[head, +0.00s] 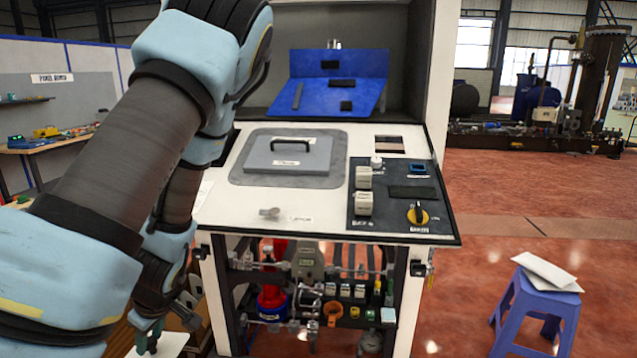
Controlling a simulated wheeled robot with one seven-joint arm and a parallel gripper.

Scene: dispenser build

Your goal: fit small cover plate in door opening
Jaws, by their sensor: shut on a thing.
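My gripper (149,338) is low at the left, partly hidden by my arm and close to the bottom edge of the picture. It is shut on a white flat plate (172,345), which looks like the small cover plate; only part of it shows. The white door panel (330,225) lies sloped on the front of the dispenser cabinet. A small rectangular opening (389,144) shows at its upper right, above the dark control panel (397,195). The gripper and plate are well below and left of this opening, apart from it.
A grey lid with a black handle (290,152) sits on the panel's left part. A blue tray (372,72) with small dark pieces stands behind. Valves and pipes (310,265) fill the cabinet below. A blue stool (540,300) holds white sheets at the right; floor between is clear.

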